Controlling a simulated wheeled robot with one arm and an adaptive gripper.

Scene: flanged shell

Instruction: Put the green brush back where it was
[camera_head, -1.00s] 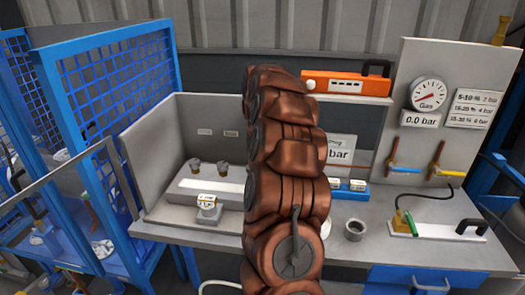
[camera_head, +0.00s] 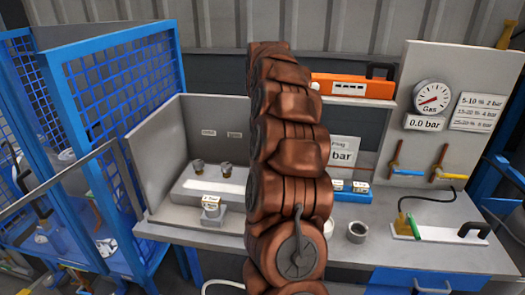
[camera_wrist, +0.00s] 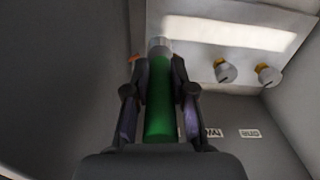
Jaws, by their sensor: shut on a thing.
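The green brush (camera_wrist: 160,112) is between the two fingers of my gripper (camera_wrist: 160,85) in the wrist view. I see its green handle and a pale metal-coloured part at its far end. Bristles cannot be made out. My gripper is shut on it. In front of the fingers is a light grey block with a bright white strip and two knobs (camera_wrist: 226,72). In the head view my own arm hides the gripper and the brush.
In the head view, the grey bench (camera_head: 400,258) carries a small switch box (camera_head: 212,208), a metal ring (camera_head: 357,231) and a white board (camera_head: 455,232) with a black handle and a small green item. A gas gauge panel (camera_head: 440,125) stands behind. Blue mesh fencing (camera_head: 120,85) is at left.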

